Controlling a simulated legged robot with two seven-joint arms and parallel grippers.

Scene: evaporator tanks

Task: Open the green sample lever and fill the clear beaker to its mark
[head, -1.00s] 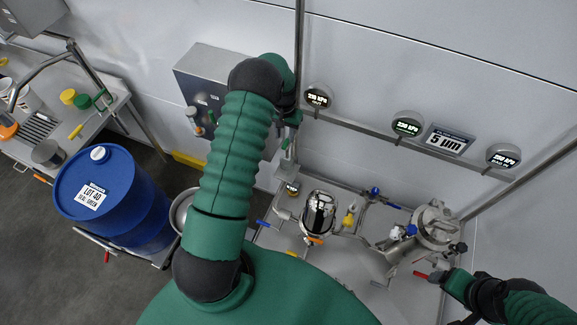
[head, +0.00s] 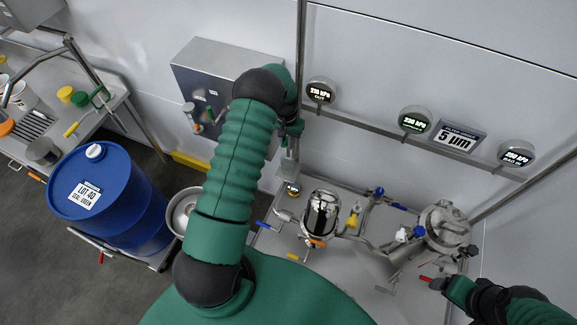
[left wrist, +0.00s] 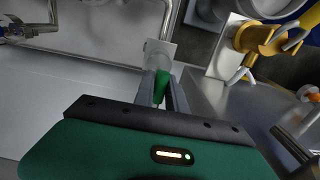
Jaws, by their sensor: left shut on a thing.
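My left gripper (head: 292,128) is up by the wall, at the far end of the arm that crosses the middle of the head view. In the left wrist view its fingers (left wrist: 162,95) are shut on a green handle, the green sample lever (left wrist: 161,86). The arm's dark wrist hides most of the lever in the head view. I cannot make out the clear beaker or its mark in either view. My right gripper (head: 437,283) is at the lower right, close to a red handle (head: 426,279). Whether its jaws are open or shut is unclear.
A grey wall box (head: 220,80) stands behind the left arm. A blue drum (head: 140,220) and a steel bowl (head: 180,210) are at the left. A shiny steel vessel (head: 322,212), coloured valves and a lidded steel housing (head: 445,225) fill the right. Gauges (head: 415,120) line the wall.

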